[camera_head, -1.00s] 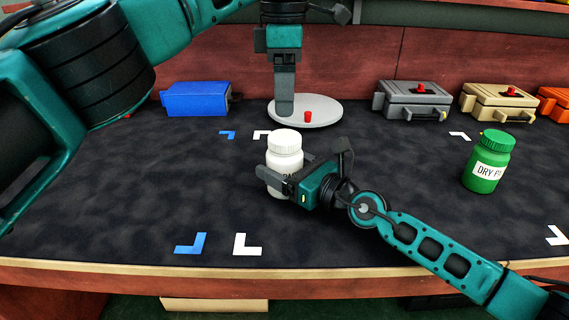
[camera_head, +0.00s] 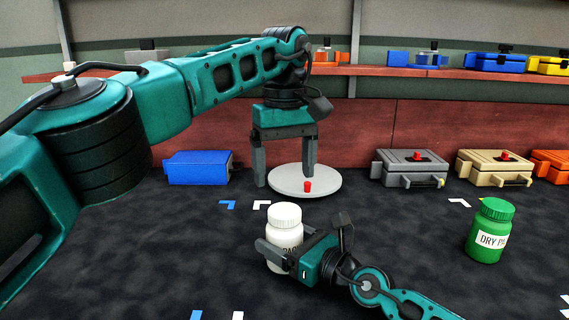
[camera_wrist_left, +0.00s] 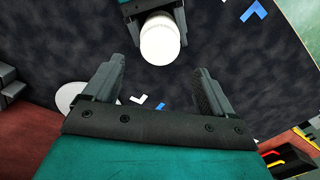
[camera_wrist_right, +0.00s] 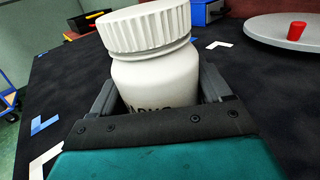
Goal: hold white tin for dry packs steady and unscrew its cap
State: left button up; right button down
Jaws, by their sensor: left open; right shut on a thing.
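The white tin (camera_head: 285,233) stands upright on the dark mat in the head view, with its ribbed white cap (camera_head: 284,214) on top. My right gripper (camera_head: 283,256) is shut around the tin's body below the cap. In the right wrist view the tin (camera_wrist_right: 160,80) sits between the fingers, and its lettering is partly hidden. My left gripper (camera_head: 285,174) is open and empty, fingers pointing down, above and behind the tin near the grey disc. In the left wrist view the cap (camera_wrist_left: 159,38) lies beyond the open fingers, apart from them.
A green tin (camera_head: 489,230) stands at the right. A grey disc (camera_head: 285,183) with a red knob (camera_head: 307,187) lies behind the white tin. A blue box (camera_head: 198,168), a grey case (camera_head: 405,168) and a tan case (camera_head: 492,168) line the back. The mat between the tins is clear.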

aim_at(284, 210)
pick_arm(q)
notch_tip(284, 210, down, 8)
jog(key=shift+r, duration=0.15)
dwell(0.3)
